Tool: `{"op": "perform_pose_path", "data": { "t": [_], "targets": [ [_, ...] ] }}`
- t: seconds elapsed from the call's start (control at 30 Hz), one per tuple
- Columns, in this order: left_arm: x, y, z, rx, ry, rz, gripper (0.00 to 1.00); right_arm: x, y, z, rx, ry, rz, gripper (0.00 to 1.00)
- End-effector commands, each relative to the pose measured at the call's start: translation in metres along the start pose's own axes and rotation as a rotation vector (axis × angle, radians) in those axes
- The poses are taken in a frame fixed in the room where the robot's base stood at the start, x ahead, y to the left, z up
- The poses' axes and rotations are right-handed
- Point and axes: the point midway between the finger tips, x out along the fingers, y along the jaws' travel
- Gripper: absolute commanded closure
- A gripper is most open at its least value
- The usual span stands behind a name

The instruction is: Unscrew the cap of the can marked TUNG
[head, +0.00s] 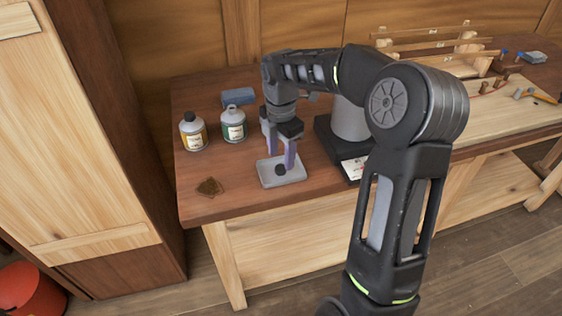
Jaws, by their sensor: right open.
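Two cans stand at the left end of the bench; their lettering is too small to read, so I cannot tell which is marked TUNG. One can (194,134) has a yellowish label and a black cap (190,116) on top. The other can (235,127) has a green and white label; no black cap shows on its grey top. A small dark round piece, which looks like a cap (280,169), lies on a pale grey tray (268,180). My right gripper (280,159) points down over the tray, open, its fingers around the dark piece. My left gripper is out of view.
A blue block (238,96) lies behind the cans. A brown rag or leaf-like scrap (209,187) lies near the front left edge. A dark-based device (327,132) stands right of the tray, partly behind my arm. Wooden hull parts (440,43) and tools fill the right side.

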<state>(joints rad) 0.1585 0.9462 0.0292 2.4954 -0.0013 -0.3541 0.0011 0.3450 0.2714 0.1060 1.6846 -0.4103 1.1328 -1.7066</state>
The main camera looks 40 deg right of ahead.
Motion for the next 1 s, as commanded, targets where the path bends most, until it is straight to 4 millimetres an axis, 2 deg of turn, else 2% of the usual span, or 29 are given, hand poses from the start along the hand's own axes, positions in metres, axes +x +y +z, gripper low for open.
{"op": "perform_pose_path", "data": {
  "t": [0.2, 0.4, 0.57, 1.0],
  "targets": [
    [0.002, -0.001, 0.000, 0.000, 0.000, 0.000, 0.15, -0.048, 0.002, 0.000, 0.001, -0.001, 0.006, 0.50],
    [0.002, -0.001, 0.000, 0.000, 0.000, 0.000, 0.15, -0.077, 0.001, 0.000, 0.000, 0.000, 0.003, 0.50],
    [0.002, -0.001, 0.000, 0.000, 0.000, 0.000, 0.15, -0.084, 0.000, 0.000, 0.000, 0.000, 0.000, 0.50],
    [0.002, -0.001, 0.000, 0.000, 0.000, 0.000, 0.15, -0.083, 0.000, 0.000, 0.000, 0.001, 0.000, 0.50]
  ]
}}
